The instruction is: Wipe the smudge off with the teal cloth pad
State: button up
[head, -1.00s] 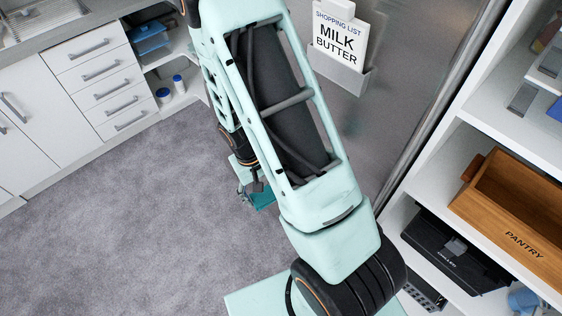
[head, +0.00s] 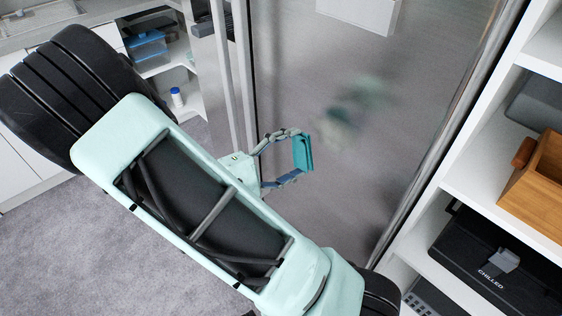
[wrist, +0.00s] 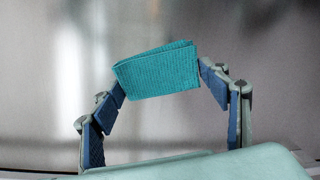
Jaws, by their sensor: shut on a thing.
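My gripper (head: 284,159) is shut on the teal cloth pad (head: 304,153) and holds it upright in front of the steel fridge door (head: 420,110). In the wrist view the teal pad (wrist: 157,70) sits between the two blue-padded fingers, slightly tilted, with the blurred steel behind it. Whether the pad touches the door I cannot tell. A blurred greenish, dark patch shows on the door just right of the pad; it looks like a reflection of my arm. I cannot make out a distinct smudge.
Long vertical handles (head: 238,75) stand left of the pad. A pale holder (head: 362,12) is on the door above. At right are shelves with a wooden box (head: 538,205) and a black chilled box (head: 480,262). Grey carpet (head: 80,235) is open at lower left.

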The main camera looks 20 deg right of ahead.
aim_at(311, 125)
jog(key=shift+w+a+r+n+t+b, duration=0.65)
jog(key=shift+w+a+r+t, duration=0.25)
jog(key=shift+w+a+t, duration=0.25)
jog(key=shift+d, duration=0.1)
jog(key=shift+x, duration=2.75)
jog(key=shift+b+x, duration=0.3)
jog(key=shift+x, duration=0.55)
jog(key=shift+s+r, duration=0.1)
jog(key=shift+s+d+h, duration=0.15)
jog(key=shift+s+d, duration=0.1)
jog(key=shift+s, duration=0.25)
jog(key=shift+s+d+h, duration=0.15)
jog(key=shift+s+d, duration=0.05)
jog(key=shift+s, duration=0.35)
jog(key=shift+s+d, duration=0.1)
jog(key=shift+s, duration=0.1)
